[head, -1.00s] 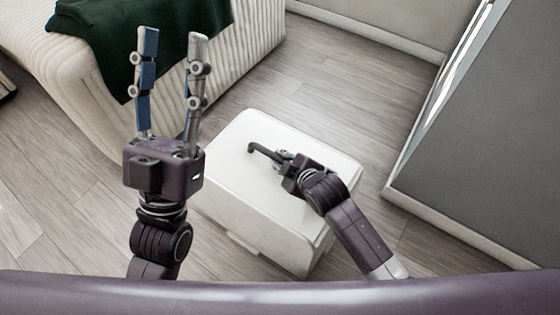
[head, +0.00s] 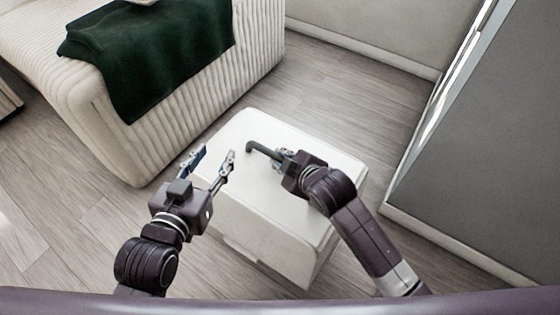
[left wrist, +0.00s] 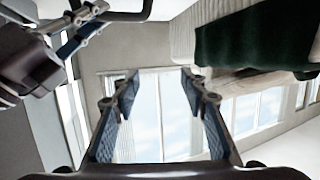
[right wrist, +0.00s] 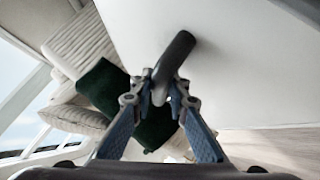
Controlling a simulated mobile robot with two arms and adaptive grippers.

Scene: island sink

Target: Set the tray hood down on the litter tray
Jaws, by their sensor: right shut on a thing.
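The tray hood (head: 245,200) is a large white box with rounded edges and a dark curved handle (head: 262,150) on its top. It looks roughly level. My right gripper (head: 282,157) is shut on the handle, which also shows between its fingers in the right wrist view (right wrist: 174,58). My left gripper (head: 217,151) is open and empty, over or beside the hood's left edge in the head view. In the left wrist view its fingers (left wrist: 159,76) are spread with nothing between them. I cannot make out the litter tray separately; the hood hides what is beneath it.
A ribbed cream sofa (head: 160,145) with a dark green blanket (head: 150,55) stands at the upper left. A grey panel (head: 490,150) with a pale base edge rises at the right.

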